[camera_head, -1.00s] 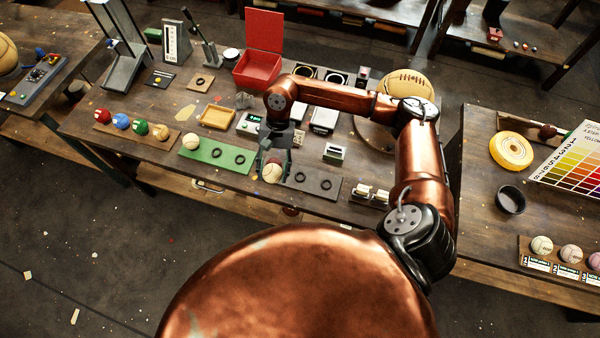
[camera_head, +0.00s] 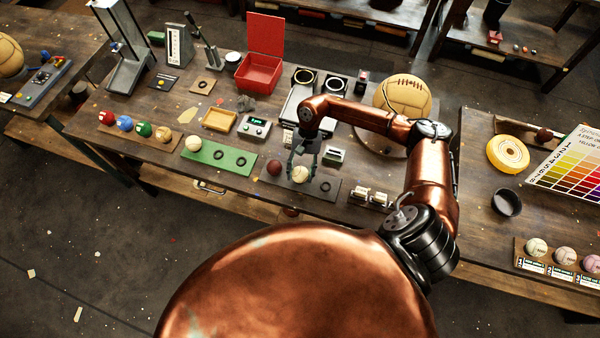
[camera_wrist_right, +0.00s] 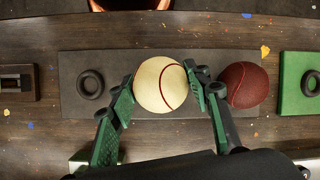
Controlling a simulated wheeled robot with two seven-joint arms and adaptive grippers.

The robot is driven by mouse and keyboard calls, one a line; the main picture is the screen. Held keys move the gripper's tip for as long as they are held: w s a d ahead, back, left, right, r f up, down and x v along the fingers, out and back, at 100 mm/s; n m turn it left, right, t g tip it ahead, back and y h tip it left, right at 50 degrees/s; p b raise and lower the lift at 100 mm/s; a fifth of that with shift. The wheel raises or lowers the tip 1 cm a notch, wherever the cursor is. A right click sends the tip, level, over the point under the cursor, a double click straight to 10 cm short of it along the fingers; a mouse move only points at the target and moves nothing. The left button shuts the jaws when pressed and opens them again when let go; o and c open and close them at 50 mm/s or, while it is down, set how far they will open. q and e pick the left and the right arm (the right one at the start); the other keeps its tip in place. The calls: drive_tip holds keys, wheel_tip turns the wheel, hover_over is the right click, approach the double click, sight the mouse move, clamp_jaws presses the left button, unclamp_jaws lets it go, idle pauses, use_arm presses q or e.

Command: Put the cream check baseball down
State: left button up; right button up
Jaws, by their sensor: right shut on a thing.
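The cream check baseball (camera_head: 300,174), pale with red stitching, is between the fingers of my right gripper (camera_head: 304,166). In the right wrist view the fingers (camera_wrist_right: 165,95) close on both sides of the ball (camera_wrist_right: 155,84). It is over the middle of the grey mat (camera_head: 331,196); whether it touches the mat I cannot tell. The mat's middle ring is hidden, and its right ring (camera_head: 325,186) is bare. A dark red ball (camera_head: 274,167) sits on the mat's left place, close beside the finger in the wrist view (camera_wrist_right: 243,85). My left gripper is not in view.
A rack of coloured balls (camera_head: 144,129) lies further left. A device with a green display (camera_head: 254,127) and a small boxed device (camera_head: 335,156) stand behind.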

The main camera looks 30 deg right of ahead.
drive_tip(key=shift+f, duration=0.1)
drive_tip(key=shift+f, duration=0.1)
drive_tip(key=o, duration=1.4)
drive_tip(key=shift+c, duration=0.2)
drive_tip(key=shift+r, duration=0.25)
drive_tip(key=b+v, duration=0.2)
drive_tip(key=v, duration=0.9)
drive_tip(key=shift+w+r, duration=0.15)
drive_tip(key=shift+r, duration=0.25)
drive_tip(key=shift+d, duration=0.1)
